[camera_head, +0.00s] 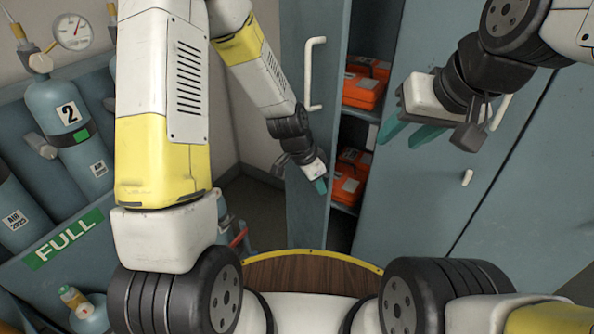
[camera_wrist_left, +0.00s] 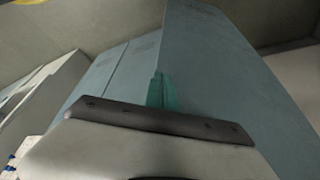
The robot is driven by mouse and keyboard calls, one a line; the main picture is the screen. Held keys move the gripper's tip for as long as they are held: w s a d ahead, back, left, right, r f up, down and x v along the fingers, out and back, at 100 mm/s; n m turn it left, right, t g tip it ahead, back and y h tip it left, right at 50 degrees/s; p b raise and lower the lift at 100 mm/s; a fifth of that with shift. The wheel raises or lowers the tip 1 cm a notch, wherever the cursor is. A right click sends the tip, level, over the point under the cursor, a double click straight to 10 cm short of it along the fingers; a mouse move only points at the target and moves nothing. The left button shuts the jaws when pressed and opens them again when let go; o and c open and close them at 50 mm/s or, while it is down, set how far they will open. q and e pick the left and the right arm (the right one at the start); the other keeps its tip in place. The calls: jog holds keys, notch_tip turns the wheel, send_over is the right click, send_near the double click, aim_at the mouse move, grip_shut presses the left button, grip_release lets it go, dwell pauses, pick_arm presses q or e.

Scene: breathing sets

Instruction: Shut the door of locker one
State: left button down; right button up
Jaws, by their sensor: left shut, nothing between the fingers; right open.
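The locker door (camera_head: 308,120) is pale blue-grey with a white bar handle (camera_head: 309,74). It stands ajar, with the locker's inside showing to its right; I cannot read a locker number. Orange cases (camera_head: 365,85) lie on the shelves inside. My left gripper (camera_head: 320,185) is shut and empty at the door's lower part, its green fingertips in front of the door; I cannot tell if they touch it. In the left wrist view the fingers (camera_wrist_left: 161,92) stand against a blue-grey panel (camera_wrist_left: 215,75). My right gripper (camera_head: 408,130) is open and empty in front of the closed door to the right.
A closed blue-grey door (camera_head: 425,200) with a small white handle stands right of the opening. Air cylinders (camera_head: 68,125) with a gauge and a green FULL sign (camera_head: 63,238) are at the left. A wooden surface with a yellow rim (camera_head: 312,272) is below.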

pick_arm(q)
jog(key=w+d+n+t+y, duration=0.1)
jog(key=w+d+n, duration=0.4)
jog(key=w+d, duration=0.5)
jog(key=shift+d+n, duration=0.3)
jog(key=shift+d, duration=0.95)
jog(key=shift+a, duration=0.1)
